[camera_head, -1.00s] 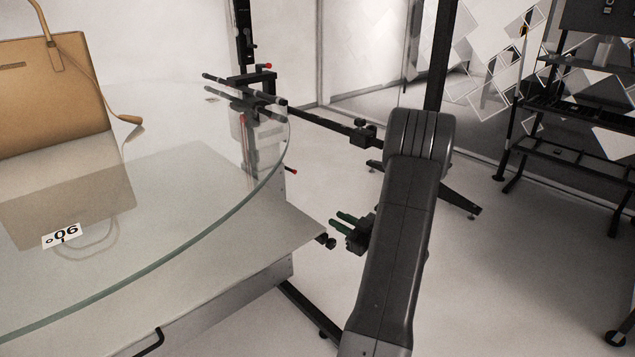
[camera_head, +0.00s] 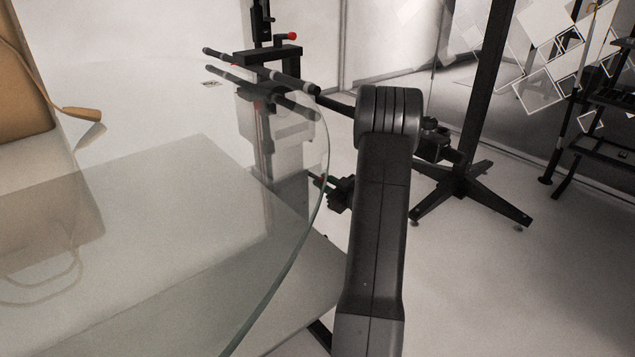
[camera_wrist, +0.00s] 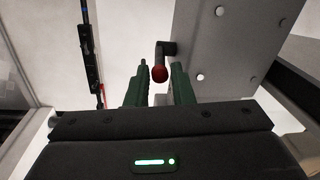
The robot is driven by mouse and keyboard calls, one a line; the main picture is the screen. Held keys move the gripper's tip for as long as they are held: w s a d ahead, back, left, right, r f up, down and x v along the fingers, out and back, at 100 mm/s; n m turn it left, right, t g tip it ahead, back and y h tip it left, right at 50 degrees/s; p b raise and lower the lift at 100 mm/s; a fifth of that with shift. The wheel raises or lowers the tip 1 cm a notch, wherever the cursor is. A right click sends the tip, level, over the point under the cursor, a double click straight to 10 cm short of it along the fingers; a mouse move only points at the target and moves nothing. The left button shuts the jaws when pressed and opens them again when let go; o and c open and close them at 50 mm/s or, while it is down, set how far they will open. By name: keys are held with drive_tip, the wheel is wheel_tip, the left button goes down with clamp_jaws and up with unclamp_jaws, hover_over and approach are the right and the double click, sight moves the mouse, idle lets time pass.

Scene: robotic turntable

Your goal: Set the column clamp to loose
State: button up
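A short dark lever with a red knob (camera_wrist: 160,74) sticks out from a grey metal plate (camera_wrist: 215,50) in the wrist view. I take it for the column clamp, but the views do not make this certain. My gripper's two green fingers (camera_wrist: 160,80) are open, one on each side of the red knob in the picture. I cannot tell whether they touch it. In the head view my gripper (camera_head: 322,184) is low beside the glass edge, partly behind my arm, and the lever there is mostly hidden. A black column (camera_head: 262,20) has another red knob (camera_head: 292,36) higher up.
A round glass tabletop (camera_head: 190,250) fills the left, its edge close to my gripper. A tan bag (camera_head: 20,100) stands on it. Black rods (camera_head: 262,70) reach over the glass. A black stand (camera_head: 470,190) and shelf rack (camera_head: 615,100) are at the right.

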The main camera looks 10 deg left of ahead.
drive_tip(key=shift+x, duration=1.65)
clamp_jaws()
drive_tip(key=shift+f+b, duration=0.15)
drive_tip(key=shift+b, duration=0.25)
